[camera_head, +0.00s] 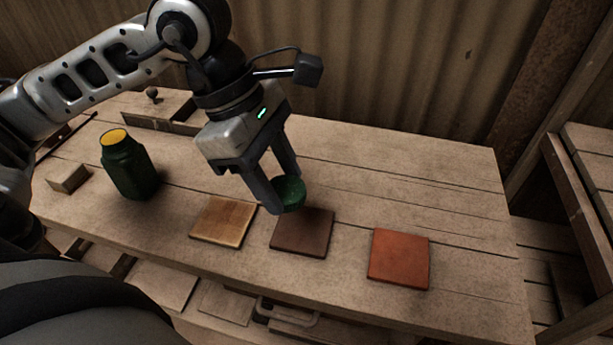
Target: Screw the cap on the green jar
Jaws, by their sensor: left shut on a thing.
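The green jar (129,168) stands upright at the left of the wooden table, its top open with a yellow-orange look inside the rim. The green cap (290,192) is between the fingertips of my left gripper (284,195), which is shut on it. The gripper points down and holds the cap over the far edge of the dark brown tile, well to the right of the jar. The gap between cap and tile cannot be judged exactly. My right gripper is not in view.
A tan tile (223,221), a dark brown tile (302,234) and a red-orange tile (399,259) lie along the table's (450,180) front. A small wooden block (68,178) lies left of the jar. A wooden box with a knob (160,108) stands behind. The table's right side is clear.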

